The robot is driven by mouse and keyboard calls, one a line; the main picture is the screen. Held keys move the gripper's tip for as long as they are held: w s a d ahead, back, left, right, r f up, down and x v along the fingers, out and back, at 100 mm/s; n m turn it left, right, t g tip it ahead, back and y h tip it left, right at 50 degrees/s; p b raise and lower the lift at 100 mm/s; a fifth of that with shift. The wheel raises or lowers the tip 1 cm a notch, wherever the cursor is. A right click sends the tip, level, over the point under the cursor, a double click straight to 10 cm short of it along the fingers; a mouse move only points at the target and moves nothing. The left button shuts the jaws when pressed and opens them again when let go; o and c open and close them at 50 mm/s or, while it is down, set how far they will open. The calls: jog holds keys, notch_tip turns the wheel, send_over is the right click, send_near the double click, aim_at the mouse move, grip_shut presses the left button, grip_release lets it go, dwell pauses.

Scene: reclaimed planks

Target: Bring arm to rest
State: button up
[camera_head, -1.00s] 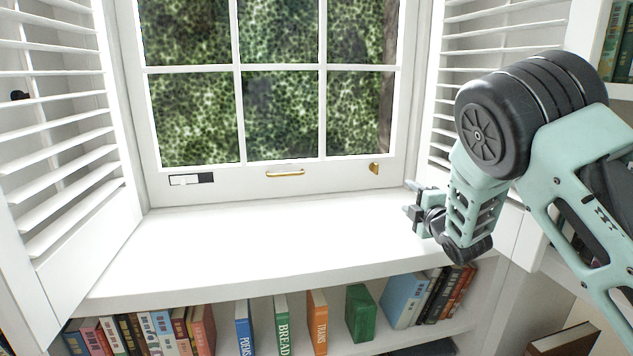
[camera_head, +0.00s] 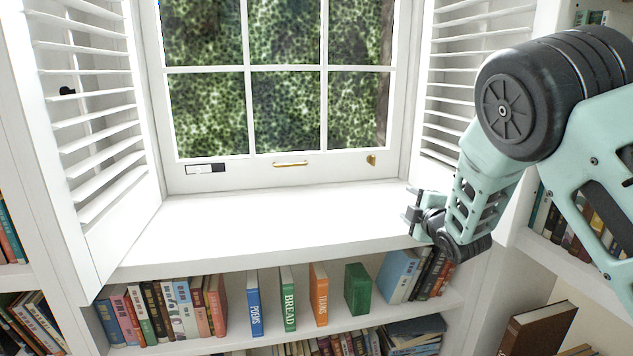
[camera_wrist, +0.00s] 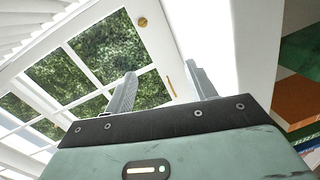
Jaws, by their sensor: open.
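My gripper (camera_head: 408,213) is at the right end of the white window sill (camera_head: 270,225) in the head view, at the end of my pale green arm. In the wrist view its two grey fingers (camera_wrist: 157,90) stand apart with nothing between them. The window with its brass handle shows beyond the fingers. I cannot tell from these views exactly how far the gripper is from the sill.
White louvred shutters stand at the left (camera_head: 95,110) and right (camera_head: 452,85) of the window (camera_head: 285,110). Below the sill, a shelf holds several books, with a green book (camera_head: 358,289) among them. The sill is bare.

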jog(key=s+a+f+m+g, duration=0.1)
jog(key=s+a+m+g, duration=0.4)
jog(key=s, duration=0.6)
jog(key=s+a+f+m+g, duration=0.1)
jog(key=s+a+m+g, duration=0.4)
jog(key=s, duration=0.6)
jog(key=s+g+h, duration=0.2)
jog(key=s+g, duration=0.4)
jog(key=s, duration=2)
notch_tip(320, 180, up, 27)
jog(key=s+p, duration=0.1)
jog(key=p, duration=2.5)
jog(key=shift+s+d+f, duration=0.15)
jog(key=shift+d+f, duration=0.05)
jog(key=shift+d, duration=0.15)
